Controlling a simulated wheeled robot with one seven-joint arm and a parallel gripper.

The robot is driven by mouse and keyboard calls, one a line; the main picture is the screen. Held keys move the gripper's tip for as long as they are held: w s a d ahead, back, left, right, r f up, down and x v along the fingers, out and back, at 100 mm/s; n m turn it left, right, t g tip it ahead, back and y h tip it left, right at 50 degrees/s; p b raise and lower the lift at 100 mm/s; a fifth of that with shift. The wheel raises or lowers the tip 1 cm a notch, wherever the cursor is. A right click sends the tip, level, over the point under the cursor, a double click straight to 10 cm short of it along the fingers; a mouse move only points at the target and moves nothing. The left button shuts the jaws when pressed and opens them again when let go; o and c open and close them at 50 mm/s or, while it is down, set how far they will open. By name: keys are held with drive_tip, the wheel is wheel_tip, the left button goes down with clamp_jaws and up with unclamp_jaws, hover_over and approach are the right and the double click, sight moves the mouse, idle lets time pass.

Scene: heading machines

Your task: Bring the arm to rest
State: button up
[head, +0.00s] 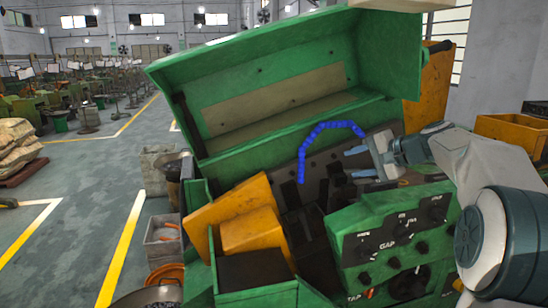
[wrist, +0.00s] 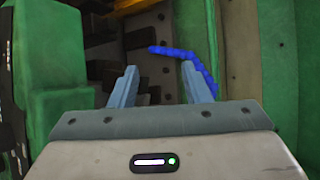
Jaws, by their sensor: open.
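My gripper (head: 353,164) reaches from the right into the open green heading machine (head: 268,60) in the head view. Its two pale blue fingers stand apart with nothing between them. In the wrist view, my gripper (wrist: 159,85) also shows open over the dark inside of the machine. A blue beaded strand (head: 303,152) curves over the machine's inner part, just left of and above the fingers. It also shows in the wrist view (wrist: 178,52), passing ahead of the fingers and down beside the right one. I cannot tell whether it touches that finger.
The green control panel (head: 395,238) with black knobs stands below my arm. A yellow-orange guard (head: 235,210) is at the machine's front left. The raised green lid rises behind the gripper. Grey bins (head: 163,238) stand left of the machine; the floor aisle (head: 85,205) farther left is clear.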

drive_tip(key=s+a+f+n+g+h, duration=0.25)
drive_tip(key=s+a+f, duration=0.3)
drive_tip(key=s, duration=0.35)
drive_tip(key=s+f+n+g+h, duration=0.1)
drive_tip(key=s+f+n+h, duration=0.1)
drive_tip(key=s+f, duration=0.3)
drive_tip(key=s+f+n+g+h, duration=0.1)
drive_tip(key=s+f, duration=0.4)
drive_tip(key=s, duration=0.8)
drive_tip(key=s+a+f+n+g+h, duration=0.1)
drive_tip(key=s+f+n+h, duration=0.2)
drive_tip(key=s, duration=0.6)
wheel_tip(320, 180, down, 2)
drive_tip(key=shift+n, duration=0.35)
drive_tip(key=shift+g, duration=0.25)
